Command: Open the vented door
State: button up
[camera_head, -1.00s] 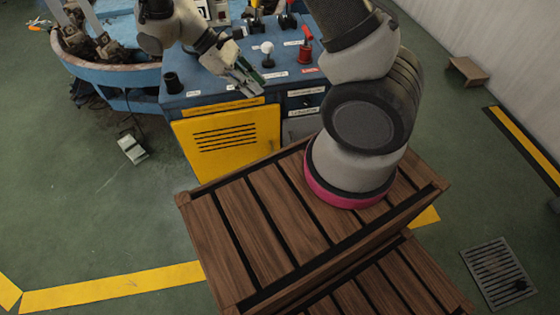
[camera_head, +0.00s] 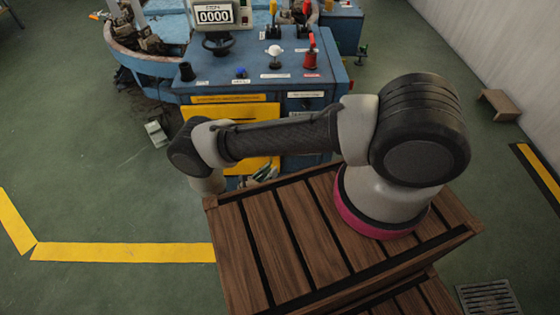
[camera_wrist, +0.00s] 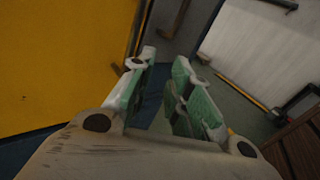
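The yellow vented door (camera_head: 262,162) is on the front of the blue machine in the head view. My forearm crosses in front of it and hides most of its vents. In the wrist view the door (camera_wrist: 60,60) fills the left side, with a dark narrow strip along its right edge. My gripper (camera_head: 264,174) is low beside the door's right part, partly hidden by the wooden crate and my arm. In the wrist view my gripper (camera_wrist: 164,62) is open, with a gap and nothing clearly held between its green pads. I cannot tell whether it touches the door.
The blue machine (camera_head: 336,85) carries levers and a counter display (camera_head: 214,16) on top. The slatted wooden crate (camera_head: 240,275) stands close in front of the door. A floor drain (camera_head: 488,298) and a small stool (camera_head: 499,103) are at right.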

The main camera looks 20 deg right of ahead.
jog(key=shift+n+t+y, duration=0.3)
jog(key=shift+t+y, duration=0.1)
jog(key=shift+t, duration=0.4)
jog(key=w+d, duration=0.1)
jog(key=w, duration=0.1)
jog(key=w+d+r, duration=0.1)
jog(key=w, duration=0.1)
jog(key=w+d, duration=0.1)
jog(key=w, duration=0.2)
jog(key=shift+w+d+r, duration=0.1)
jog(key=shift+r, duration=0.1)
grip_shut()
